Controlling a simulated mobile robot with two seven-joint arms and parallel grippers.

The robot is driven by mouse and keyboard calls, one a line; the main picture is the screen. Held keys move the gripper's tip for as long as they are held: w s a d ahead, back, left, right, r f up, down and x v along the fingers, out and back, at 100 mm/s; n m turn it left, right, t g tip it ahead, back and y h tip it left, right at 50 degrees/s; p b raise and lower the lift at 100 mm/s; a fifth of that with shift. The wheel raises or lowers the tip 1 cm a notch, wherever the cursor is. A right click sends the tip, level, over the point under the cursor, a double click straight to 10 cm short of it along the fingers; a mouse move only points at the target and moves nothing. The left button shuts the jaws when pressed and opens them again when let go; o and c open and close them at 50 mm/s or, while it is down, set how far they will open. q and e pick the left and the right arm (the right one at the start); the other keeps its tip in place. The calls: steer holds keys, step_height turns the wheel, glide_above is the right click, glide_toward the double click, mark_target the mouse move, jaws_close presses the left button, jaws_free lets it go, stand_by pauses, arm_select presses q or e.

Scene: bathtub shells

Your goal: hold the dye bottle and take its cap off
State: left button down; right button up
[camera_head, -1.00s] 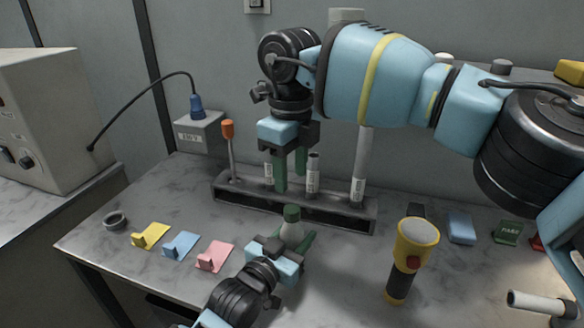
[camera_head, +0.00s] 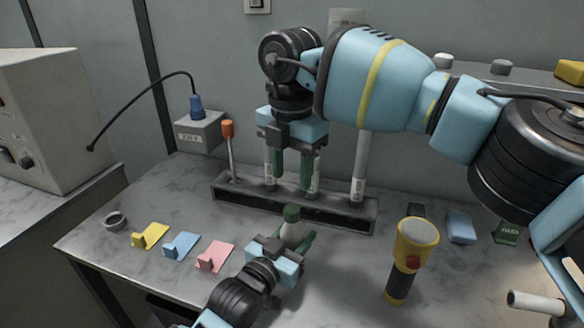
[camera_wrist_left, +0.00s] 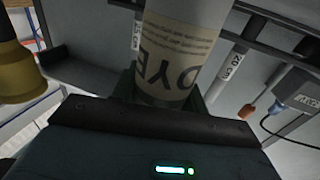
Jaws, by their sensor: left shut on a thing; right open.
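The dye bottle (camera_head: 293,232) is pale with a green cap (camera_head: 292,213) and stands on the table in front of the rack. My left gripper (camera_head: 298,243) is shut on the bottle's body. In the left wrist view the bottle (camera_wrist_left: 178,55) fills the middle, with its "DYE" label facing the camera; the cap is out of that view. My right gripper (camera_head: 291,180) is open above and behind the bottle, in front of the rack, with its green fingers pointing down. The cap is on the bottle and apart from the right fingers.
A grey rack (camera_head: 347,214) with several tubes and an orange-topped tool (camera_head: 228,130) stands behind. Yellow (camera_head: 150,235), blue (camera_head: 181,245) and pink (camera_head: 214,256) hooks lie left. A yellow flashlight (camera_head: 412,262) stands upright to the right. A grey ring (camera_head: 115,220) lies far left.

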mark_target(292, 209)
steer(key=m, duration=0.9)
steer(key=shift+m, duration=0.4)
steer(key=shift+f, duration=4)
